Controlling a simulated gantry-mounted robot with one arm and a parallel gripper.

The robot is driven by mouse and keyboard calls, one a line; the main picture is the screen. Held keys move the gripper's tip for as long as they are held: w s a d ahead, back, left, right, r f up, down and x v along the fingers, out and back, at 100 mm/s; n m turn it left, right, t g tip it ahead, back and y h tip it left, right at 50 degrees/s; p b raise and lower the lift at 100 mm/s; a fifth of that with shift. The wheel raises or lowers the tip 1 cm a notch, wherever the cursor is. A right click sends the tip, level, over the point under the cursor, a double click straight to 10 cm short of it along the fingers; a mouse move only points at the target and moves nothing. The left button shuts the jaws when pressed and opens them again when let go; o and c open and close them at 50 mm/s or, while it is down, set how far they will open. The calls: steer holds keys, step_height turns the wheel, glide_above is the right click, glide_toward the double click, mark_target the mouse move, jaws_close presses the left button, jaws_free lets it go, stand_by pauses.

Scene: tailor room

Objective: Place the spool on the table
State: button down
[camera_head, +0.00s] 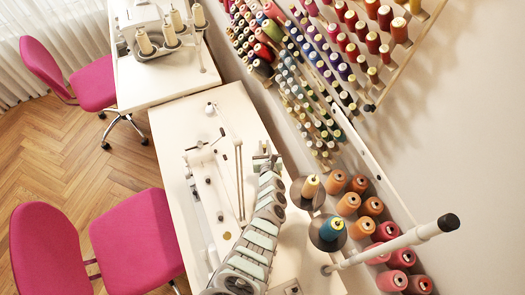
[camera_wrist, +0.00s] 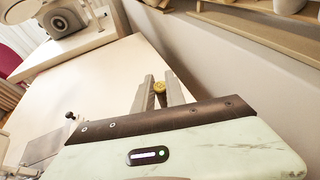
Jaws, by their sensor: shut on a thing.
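My gripper (camera_head: 266,154) is at the back right edge of the white table (camera_head: 228,104) in the head view. In the wrist view my gripper (camera_wrist: 158,88) is shut on a small spool (camera_wrist: 159,87), whose yellow end shows between the two grey fingers. The rest of the spool is hidden by the fingers and my wrist. In the head view I cannot make the held spool out. The white table top (camera_wrist: 95,85) spreads behind and to the left of the fingers. I cannot tell whether the spool touches it.
A sewing machine (camera_head: 222,180) stands left of my arm. Several orange and pink cones (camera_head: 362,228) line the wall. A pink chair (camera_head: 137,240) stands left.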

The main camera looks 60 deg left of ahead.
mark_target(265, 149)
steer(key=shift+f+b, duration=0.3)
steer(key=shift+f, duration=0.55)
steer(key=shift+f, duration=0.1)
steer(key=shift+f, duration=0.15)
steer(key=c, duration=1.4)
jaws_free()
steer(key=shift+d+r+p, duration=0.25)
steer(key=shift+r+p, duration=0.2)
steer(key=shift+r, duration=0.05)
steer(key=p+v, duration=0.4)
steer(key=v, duration=0.2)
steer(key=shift+p, duration=0.4)
steer(key=shift+s+d, duration=0.25)
steer(key=shift+d, duration=0.15)
